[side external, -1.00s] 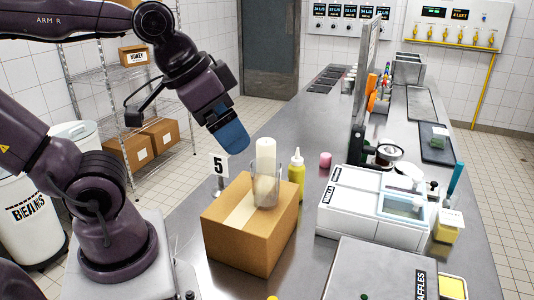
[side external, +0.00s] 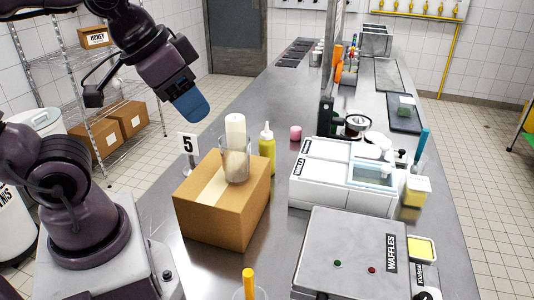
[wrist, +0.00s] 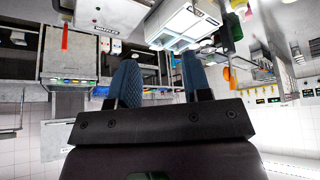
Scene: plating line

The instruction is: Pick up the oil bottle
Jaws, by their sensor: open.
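A yellow squeeze bottle (side external: 266,156) with a pale nozzle stands upright on the steel counter in the side view, just right of a cardboard box. No label shows on it, so I cannot tell for sure that it is the oil bottle. My gripper (side external: 193,112) is in the air above and left of the box, apart from the bottle, with blue fingers angled down. In the wrist view its two blue fingers (wrist: 160,68) are spread with nothing between them. I cannot make out the bottle in the wrist view.
The cardboard box (side external: 210,219) carries a clear glass (side external: 236,168) with a pale cylinder inside. A number 5 sign (side external: 187,145) stands behind it.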

